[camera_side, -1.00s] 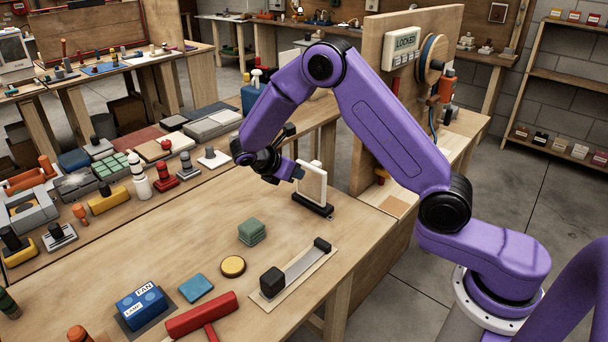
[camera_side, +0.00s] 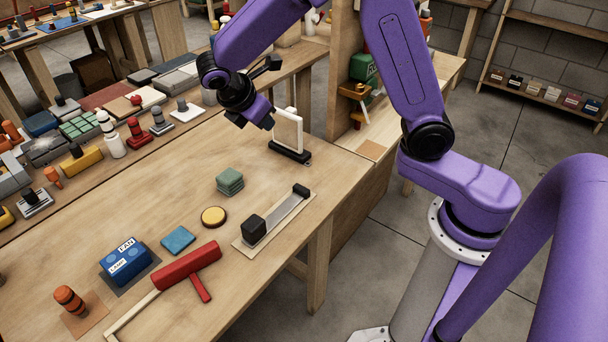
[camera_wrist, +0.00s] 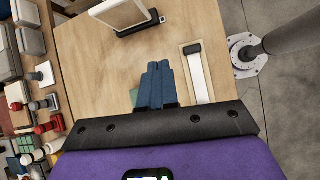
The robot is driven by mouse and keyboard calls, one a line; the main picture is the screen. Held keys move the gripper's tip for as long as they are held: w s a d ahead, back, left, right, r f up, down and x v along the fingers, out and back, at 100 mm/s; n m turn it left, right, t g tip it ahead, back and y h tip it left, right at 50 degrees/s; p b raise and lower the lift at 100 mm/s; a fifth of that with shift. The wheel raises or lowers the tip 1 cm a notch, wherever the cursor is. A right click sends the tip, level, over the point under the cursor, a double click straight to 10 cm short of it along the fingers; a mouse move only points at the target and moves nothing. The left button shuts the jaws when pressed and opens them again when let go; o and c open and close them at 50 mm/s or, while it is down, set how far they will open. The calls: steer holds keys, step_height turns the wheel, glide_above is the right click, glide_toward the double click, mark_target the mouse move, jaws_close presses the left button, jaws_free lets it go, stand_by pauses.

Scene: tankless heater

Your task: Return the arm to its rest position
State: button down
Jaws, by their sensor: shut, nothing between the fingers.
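My gripper (camera_side: 265,121) is above the far part of the wooden workbench (camera_side: 180,215), a little left of a white panel in a black stand. In the wrist view its blue-grey fingers (camera_wrist: 158,68) are together with nothing between them. My purple arm reaches over the bench from the right. The white panel (camera_side: 289,131) stands upright in its black base (camera_side: 291,153) and also shows at the top of the wrist view (camera_wrist: 118,12). The side view does not clearly show whether the fingers are apart from the panel; the wrist view shows them apart.
Several tools crowd the left. A wooden upright panel (camera_side: 343,70) stands behind.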

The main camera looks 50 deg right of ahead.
steer(key=s+d+r+m+y, duration=0.1)
steer(key=s+m+y, duration=0.3)
steer(key=s, duration=2.4)
steer(key=y, duration=0.3)
steer(key=shift+r+g+y, duration=0.25)
steer(key=shift+g+y, duration=0.05)
